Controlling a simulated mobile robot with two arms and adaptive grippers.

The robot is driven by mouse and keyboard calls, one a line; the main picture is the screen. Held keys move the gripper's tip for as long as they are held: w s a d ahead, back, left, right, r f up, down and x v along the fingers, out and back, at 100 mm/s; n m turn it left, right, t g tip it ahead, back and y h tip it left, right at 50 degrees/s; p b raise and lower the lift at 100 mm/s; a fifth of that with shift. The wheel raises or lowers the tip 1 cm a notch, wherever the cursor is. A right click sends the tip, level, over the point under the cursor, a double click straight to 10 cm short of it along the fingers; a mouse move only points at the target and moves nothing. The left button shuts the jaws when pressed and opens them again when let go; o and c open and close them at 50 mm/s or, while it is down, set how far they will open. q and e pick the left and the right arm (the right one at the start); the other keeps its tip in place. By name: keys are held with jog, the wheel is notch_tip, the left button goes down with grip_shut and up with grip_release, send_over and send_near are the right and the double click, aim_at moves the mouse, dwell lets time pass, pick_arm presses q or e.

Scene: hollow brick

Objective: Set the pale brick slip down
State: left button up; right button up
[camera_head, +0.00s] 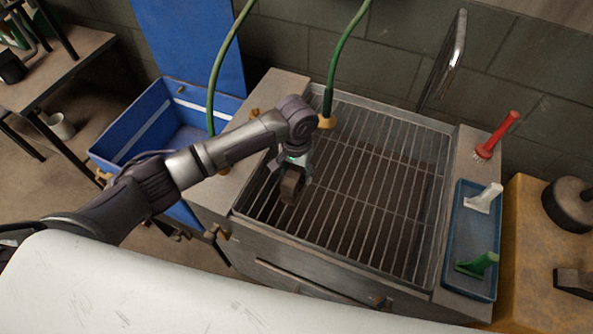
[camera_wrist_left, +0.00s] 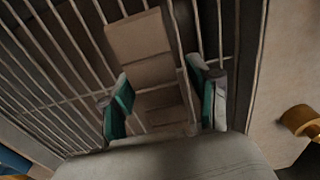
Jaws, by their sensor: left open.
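My left gripper (camera_head: 293,168) is over the left part of the metal grate (camera_head: 375,185), pointing down. A small brown brick piece (camera_head: 291,187), seemingly the brick slip, is right at its fingertips. In the left wrist view the brown, stepped-looking piece (camera_wrist_left: 139,38) is on or just over the bars, reaching between the two teal-padded fingers (camera_wrist_left: 160,88). The fingers are apart, with a visible gap to the piece on at least one side. Whether it rests fully on the bars I cannot tell. My right gripper is out of view.
A blue tray (camera_head: 456,236) with a white tool (camera_head: 485,198) and a green tool (camera_head: 477,264) lies on the right ledge. A red brush (camera_head: 495,137) stands behind it. A blue bin (camera_head: 130,141) is at left, with green hoses (camera_head: 340,60) behind. The grate's middle and right are clear.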

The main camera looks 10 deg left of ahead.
pick_arm(q)
notch_tip(320, 180, up, 12)
jog(key=shift+r+b, duration=0.1)
jog(key=shift+b, duration=0.8)
